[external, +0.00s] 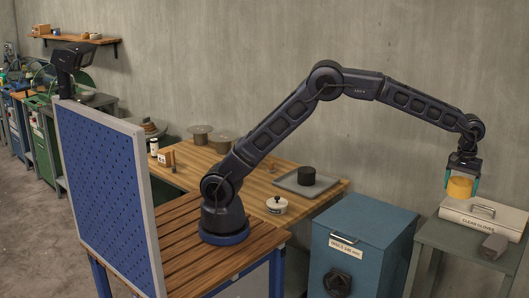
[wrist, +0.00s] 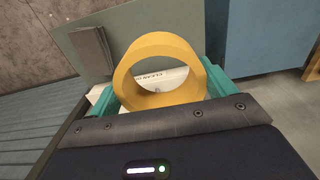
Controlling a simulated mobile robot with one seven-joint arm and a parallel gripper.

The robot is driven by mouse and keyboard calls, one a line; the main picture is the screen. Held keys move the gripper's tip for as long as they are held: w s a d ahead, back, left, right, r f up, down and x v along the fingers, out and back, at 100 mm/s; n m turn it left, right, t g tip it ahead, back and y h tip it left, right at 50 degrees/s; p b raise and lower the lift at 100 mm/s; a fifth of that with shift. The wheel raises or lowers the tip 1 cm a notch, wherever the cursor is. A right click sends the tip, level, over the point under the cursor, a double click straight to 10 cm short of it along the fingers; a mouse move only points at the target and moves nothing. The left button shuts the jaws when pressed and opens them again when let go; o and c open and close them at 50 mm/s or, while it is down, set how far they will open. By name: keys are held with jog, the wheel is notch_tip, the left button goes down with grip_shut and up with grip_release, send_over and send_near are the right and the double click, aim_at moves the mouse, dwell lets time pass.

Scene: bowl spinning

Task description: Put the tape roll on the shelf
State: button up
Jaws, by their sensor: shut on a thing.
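The tape roll is a yellow-orange ring (external: 459,188), held at the end of my arm at the right of the external view. My gripper (external: 462,180) is shut on it, with teal fingers on either side. In the wrist view the tape roll (wrist: 120,78) fills the middle, its open hole facing the camera, between the teal fingers of my gripper (wrist: 160,92). It hangs above the white box labelled clean gloves (external: 480,217). A wooden wall shelf (external: 75,39) with small items on it is at the far upper left.
The glove box stands on a grey-green side table (external: 455,240) with a grey block (external: 494,246). A blue bin (external: 360,245) is left of it. A blue pegboard (external: 105,190) stands at left.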

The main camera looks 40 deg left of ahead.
aim_at(450, 235)
notch_tip(450, 235, down, 17)
jog(key=shift+r, duration=0.1)
dwell(0.5)
jog(key=shift+f, duration=0.2)
